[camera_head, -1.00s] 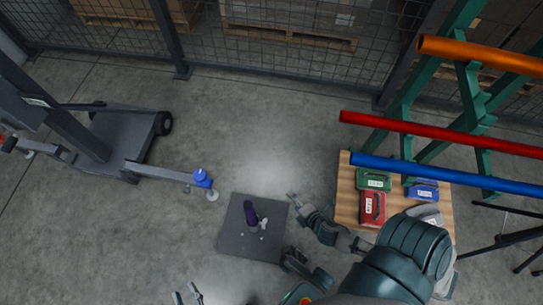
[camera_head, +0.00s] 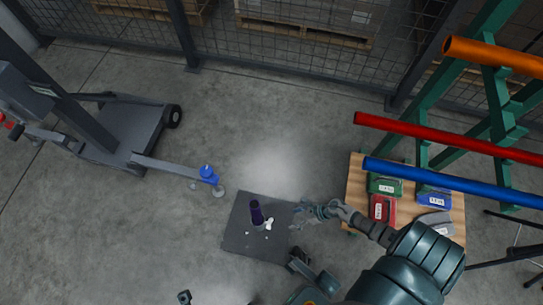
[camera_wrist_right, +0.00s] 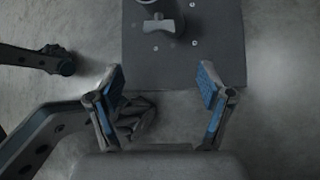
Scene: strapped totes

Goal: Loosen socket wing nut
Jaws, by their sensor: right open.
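A dark square plate (camera_head: 240,238) carries an upright purple cylinder (camera_head: 256,209), the socket. A small pale wing nut (camera_head: 269,223) shows beside the cylinder's base. In the right wrist view the wing nut (camera_wrist_right: 159,25) sits at the front of the socket (camera_wrist_right: 148,4), whose top is cut off; the plate (camera_wrist_right: 185,70) lies below. My right gripper (camera_head: 299,215) is at the plate's right edge, apart from the nut. Its blue-padded jaws (camera_wrist_right: 162,85) are open and empty. A dark tip, probably my left gripper (camera_head: 184,297), shows at the bottom edge; its jaws are unclear.
A wooden table (camera_head: 357,190) with green (camera_head: 385,185), red (camera_head: 383,209) and blue cases stands at right. Colored pipes (camera_head: 450,139) on a green rack overhang it. A grey lift (camera_head: 110,145) with a blue-topped leg (camera_head: 208,174) stands left. Floor behind the plate is clear.

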